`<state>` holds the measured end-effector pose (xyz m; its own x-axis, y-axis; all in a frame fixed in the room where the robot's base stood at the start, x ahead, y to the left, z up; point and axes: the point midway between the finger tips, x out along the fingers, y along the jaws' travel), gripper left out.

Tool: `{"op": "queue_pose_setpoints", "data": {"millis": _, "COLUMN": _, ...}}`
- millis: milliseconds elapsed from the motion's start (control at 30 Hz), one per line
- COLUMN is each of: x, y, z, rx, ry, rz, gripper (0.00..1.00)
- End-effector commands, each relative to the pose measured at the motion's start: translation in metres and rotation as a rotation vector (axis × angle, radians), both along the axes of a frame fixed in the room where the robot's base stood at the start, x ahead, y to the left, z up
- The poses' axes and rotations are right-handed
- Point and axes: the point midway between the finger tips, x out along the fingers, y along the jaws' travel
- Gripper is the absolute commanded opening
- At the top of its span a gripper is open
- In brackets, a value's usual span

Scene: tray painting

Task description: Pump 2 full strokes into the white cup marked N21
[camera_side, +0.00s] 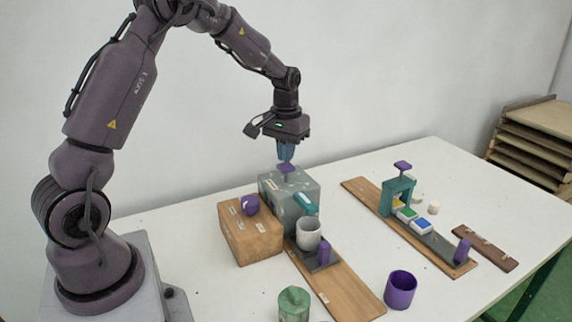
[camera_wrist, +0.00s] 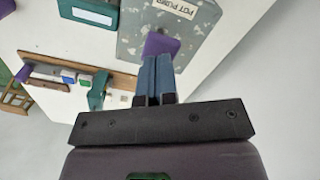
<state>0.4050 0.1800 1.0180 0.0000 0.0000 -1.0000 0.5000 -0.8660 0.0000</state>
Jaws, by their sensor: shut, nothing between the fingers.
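A grey speckled pump box (camera_side: 310,188) stands mid-table with a purple press knob (camera_side: 286,169) on top and a teal spout (camera_side: 306,203) on its front. A white-grey cup (camera_side: 309,234) stands upright below the spout on a dark base; no N21 mark is readable. My gripper (camera_side: 286,158) is shut and empty, pointing down right over the knob. In the wrist view its blue fingers (camera_wrist: 155,60) overlap the purple knob (camera_wrist: 160,43); I cannot tell if they touch it. The cup is not clearly visible in the wrist view.
A wooden box (camera_side: 252,236) with a purple ball-shaped knob is left of the pump. A green container (camera_side: 293,304) and purple cup (camera_side: 400,290) stand in front. A teal stamping stand (camera_side: 397,195) on a board is at right.

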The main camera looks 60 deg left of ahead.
Motion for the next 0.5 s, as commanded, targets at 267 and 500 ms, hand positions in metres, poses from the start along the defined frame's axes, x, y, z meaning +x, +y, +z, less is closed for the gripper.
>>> {"op": "queue_pose_setpoints", "data": {"millis": 267, "x": 0.0, "y": 0.0, "z": -0.009, "rx": -0.001, "ry": 0.002, "rz": 0.0, "gripper": 0.0}}
{"op": "queue_pose_setpoints", "data": {"millis": 500, "x": 0.0, "y": 0.0, "z": -0.016, "rx": 0.0, "ry": 0.001, "rz": 0.0, "gripper": 0.0}}
